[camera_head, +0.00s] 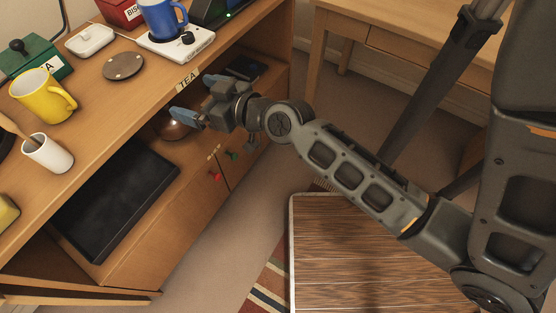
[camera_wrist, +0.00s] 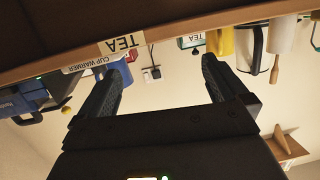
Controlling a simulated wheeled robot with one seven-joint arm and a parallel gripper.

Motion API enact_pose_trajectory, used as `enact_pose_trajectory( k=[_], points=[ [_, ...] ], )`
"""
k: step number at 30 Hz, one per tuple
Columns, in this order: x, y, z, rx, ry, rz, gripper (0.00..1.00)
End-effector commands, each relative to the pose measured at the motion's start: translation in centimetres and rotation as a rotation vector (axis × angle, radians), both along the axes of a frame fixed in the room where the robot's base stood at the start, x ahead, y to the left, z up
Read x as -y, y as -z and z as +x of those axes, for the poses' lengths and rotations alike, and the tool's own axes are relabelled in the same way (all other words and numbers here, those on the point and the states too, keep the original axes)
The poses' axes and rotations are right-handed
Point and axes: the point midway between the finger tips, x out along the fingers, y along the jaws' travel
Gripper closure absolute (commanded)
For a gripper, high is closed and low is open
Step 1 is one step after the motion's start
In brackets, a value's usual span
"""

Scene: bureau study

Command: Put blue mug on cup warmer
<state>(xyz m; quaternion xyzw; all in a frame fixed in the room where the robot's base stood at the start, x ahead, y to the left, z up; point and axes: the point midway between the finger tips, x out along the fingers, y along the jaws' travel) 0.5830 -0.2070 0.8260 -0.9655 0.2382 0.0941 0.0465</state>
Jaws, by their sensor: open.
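The blue mug (camera_head: 161,20) stands upright on the cup warmer (camera_head: 172,48), a white unit with a black knob at the back of the desk, at the top of the head view. My gripper (camera_head: 197,98) is open and empty, in front of the desk edge by the TEA label. It is apart from the mug. In the wrist view, which is upside down, the open fingers (camera_wrist: 162,68) have nothing between them but the wall behind. The cup warmer's label (camera_wrist: 92,64) and part of the blue mug (camera_wrist: 118,72) show beyond the left finger.
On the desk are a yellow mug (camera_head: 38,97), a white pot (camera_head: 48,153) with a wooden utensil, a dark round coaster (camera_head: 123,66), a green box (camera_head: 40,61) and a red tin (camera_head: 121,13). The shelf below holds a black flat item (camera_head: 113,200) and a copper bowl (camera_head: 171,127).

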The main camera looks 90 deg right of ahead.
Motion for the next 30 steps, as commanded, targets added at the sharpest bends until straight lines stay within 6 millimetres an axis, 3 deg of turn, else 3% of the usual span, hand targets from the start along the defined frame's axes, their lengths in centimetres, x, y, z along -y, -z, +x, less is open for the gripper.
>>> enact_pose_trajectory(
  k=[1, 6, 12, 15, 21, 30],
  points=[
    [-2.7, 0.7, -1.1, -0.025, -0.029, 0.01, 0.0],
    [-9.6, 1.0, -5.1, -0.068, -0.119, 0.005, 0.0],
    [-15.9, -1.0, -10.5, -0.088, -0.273, -0.015, 0.0],
    [-18.0, -2.4, -12.9, -0.087, -0.356, -0.024, 0.0],
    [-20.4, -4.5, -15.6, -0.078, -0.47, -0.028, 0.0],
    [-20.7, -5.0, -16.1, -0.075, -0.491, -0.028, 0.0]
  ],
)
